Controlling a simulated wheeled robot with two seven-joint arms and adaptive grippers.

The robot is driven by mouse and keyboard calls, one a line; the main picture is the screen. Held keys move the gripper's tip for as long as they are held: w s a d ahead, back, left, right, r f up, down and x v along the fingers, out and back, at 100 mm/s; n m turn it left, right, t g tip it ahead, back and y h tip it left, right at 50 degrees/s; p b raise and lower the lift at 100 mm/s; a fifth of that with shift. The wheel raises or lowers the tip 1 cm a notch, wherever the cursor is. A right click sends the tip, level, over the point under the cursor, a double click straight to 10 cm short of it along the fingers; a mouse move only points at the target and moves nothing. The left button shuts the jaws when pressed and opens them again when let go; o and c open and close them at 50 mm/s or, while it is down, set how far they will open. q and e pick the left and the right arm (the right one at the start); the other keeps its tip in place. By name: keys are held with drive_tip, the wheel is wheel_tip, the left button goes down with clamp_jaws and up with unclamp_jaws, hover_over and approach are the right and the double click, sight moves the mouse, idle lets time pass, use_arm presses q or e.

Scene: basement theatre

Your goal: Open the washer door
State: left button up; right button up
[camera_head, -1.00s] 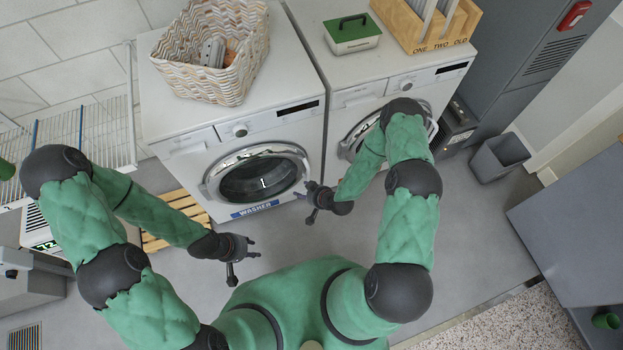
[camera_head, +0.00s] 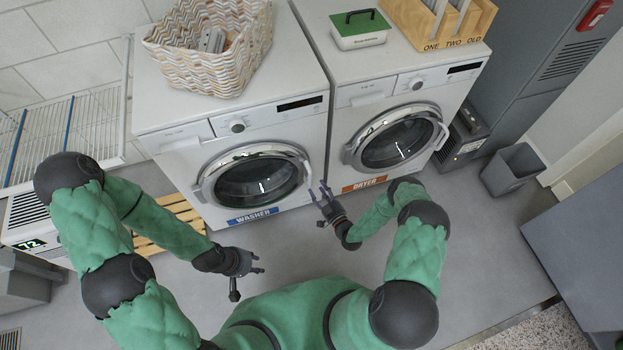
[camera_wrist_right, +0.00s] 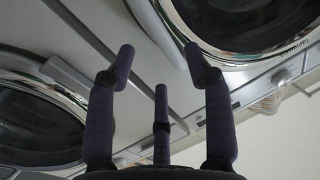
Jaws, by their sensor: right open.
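The washer (camera_head: 160,140), with a blue WASHER label (camera_head: 253,215), is the left of two white front-loaders. Its round chrome-ringed door (camera_head: 255,180) is closed. My right gripper (camera_head: 324,188) is open and empty, right of the washer door near the gap between the machines, apart from the door in the head view. In the right wrist view, its fingers (camera_wrist_right: 162,75) are spread with nothing between them. The washer door (camera_wrist_right: 240,20) shows at that view's upper right. My left gripper (camera_head: 258,263) looks open and empty, below and in front of the washer.
The closed dryer (camera_head: 395,140) stands right of the washer. A woven basket (camera_head: 210,50) sits on the washer; a green-lidded box (camera_head: 360,28) and wooden organizer (camera_head: 435,25) sit on the dryer. A bin (camera_head: 512,168) stands right. A slatted wooden piece (camera_head: 175,220) lies left.

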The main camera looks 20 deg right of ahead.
sight(311, 177)
drive_tip(key=b+x, duration=0.2)
drive_tip(key=x, duration=0.5)
clamp_jaws()
